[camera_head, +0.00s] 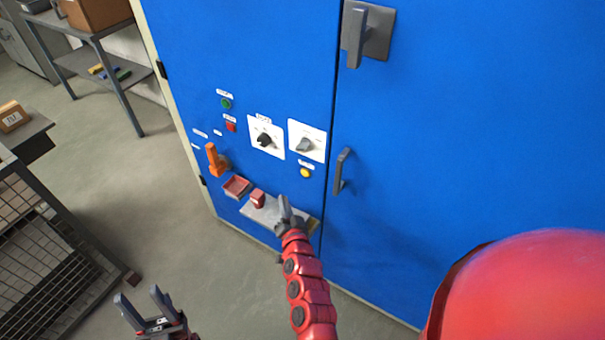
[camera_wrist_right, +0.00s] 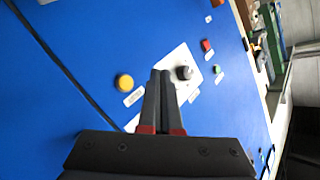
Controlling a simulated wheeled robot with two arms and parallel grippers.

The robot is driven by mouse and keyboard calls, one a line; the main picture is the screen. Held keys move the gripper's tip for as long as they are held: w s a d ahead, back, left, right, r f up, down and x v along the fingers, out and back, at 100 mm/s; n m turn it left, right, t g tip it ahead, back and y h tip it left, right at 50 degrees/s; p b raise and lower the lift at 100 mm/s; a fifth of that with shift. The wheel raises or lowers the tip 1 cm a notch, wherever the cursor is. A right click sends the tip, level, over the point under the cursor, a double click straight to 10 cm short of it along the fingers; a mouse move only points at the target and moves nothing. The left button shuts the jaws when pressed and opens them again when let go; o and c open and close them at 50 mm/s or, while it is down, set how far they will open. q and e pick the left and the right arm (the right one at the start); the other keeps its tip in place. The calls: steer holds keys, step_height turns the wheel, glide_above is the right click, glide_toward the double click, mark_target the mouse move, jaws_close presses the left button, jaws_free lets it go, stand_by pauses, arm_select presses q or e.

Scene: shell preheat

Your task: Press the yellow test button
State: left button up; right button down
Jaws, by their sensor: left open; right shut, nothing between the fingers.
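The yellow test button (camera_head: 305,173) sits on the blue cabinet door, below the right-hand white switch plate. My right gripper (camera_head: 285,200) is shut and empty, below and slightly left of the button. In the right wrist view its closed fingers (camera_wrist_right: 160,75) point at the cabinet face, overlapping a white switch plate. The fingers appear apart from the button. My left gripper (camera_head: 145,298) is open and empty, low at the left, far from the cabinet panel.
Two rotary switches on white plates (camera_head: 307,141), a green button (camera_head: 226,104), a red button (camera_head: 230,127) and an orange handle (camera_head: 215,160) are nearby. A grey shelf (camera_head: 260,214) with a red block (camera_head: 258,198) juts out below. A door handle (camera_head: 342,170) stands right of the button.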

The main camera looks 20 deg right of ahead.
mark_target(301, 172)
steer(key=w+d+b, duration=0.4)
steer(key=w+d, duration=0.1)
steer(key=d, duration=0.2)
steer(key=shift+w, duration=0.2)
stand_by(0.8)
stand_by(1.3)
steer(key=shift+w+d+b, duration=0.25)
steer(key=shift+d+b, duration=0.1)
steer(key=shift+b, duration=0.1)
steer(key=shift+w+d+b, duration=0.25)
steer(key=shift+d+b, duration=0.05)
steer(key=shift+d, duration=0.05)
stand_by(0.5)
steer(key=shift+a, duration=0.1)
steer(key=shift+s+a+p, duration=0.35)
steer(key=shift+s+a, duration=0.15)
steer(key=shift+a, duration=0.1)
